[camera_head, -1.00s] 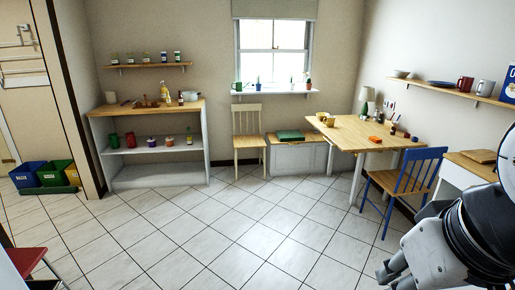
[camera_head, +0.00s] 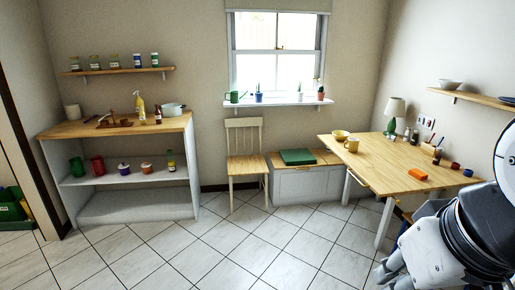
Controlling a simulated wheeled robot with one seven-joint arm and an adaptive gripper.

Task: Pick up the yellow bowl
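The yellow bowl (camera_head: 341,135) sits on the far left part of the wooden table (camera_head: 385,172), near its back edge. A yellow mug (camera_head: 351,145) stands just in front of it and to its right. My arm shows at the lower right, in front of the table's right part and well apart from the bowl. The grey and black part of it that shows does not let me make out fingertips, so I cannot see whether the gripper is open or shut.
An orange block (camera_head: 418,174), a lamp (camera_head: 395,110) and small jars share the table. A cream chair (camera_head: 246,165) and a low bench (camera_head: 306,185) stand left of it. A shelf unit (camera_head: 125,130) is at the left. The tiled floor (camera_head: 245,245) ahead is clear.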

